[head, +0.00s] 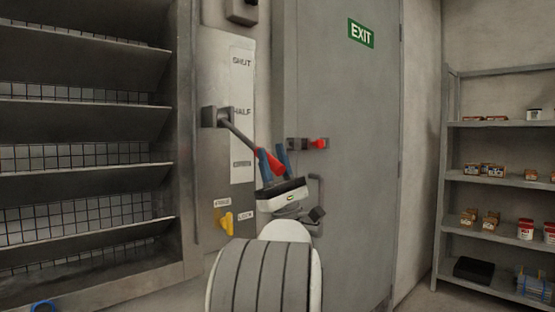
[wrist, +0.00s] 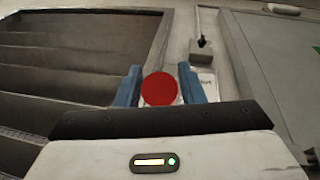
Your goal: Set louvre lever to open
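The louvre lever (head: 238,133) is a dark bar on a pivot block on the grey panel beside the louvres. It slants down to the right and ends in a red grip. A white scale strip (head: 242,100) behind it reads SHUT at the top and HALF in the middle; a lower mark is too small to read. The grip lies near the height of that lower mark. My gripper (head: 274,163) has its blue fingers on either side of the red grip.
A yellow catch (head: 223,220) with small labels, one reading LOCK, sits below the lever. Louvre slats (head: 80,115) are at the left. A grey door (head: 345,200) with a red-ended latch (head: 318,144) is close at the right. Shelves (head: 500,180) stand farther right.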

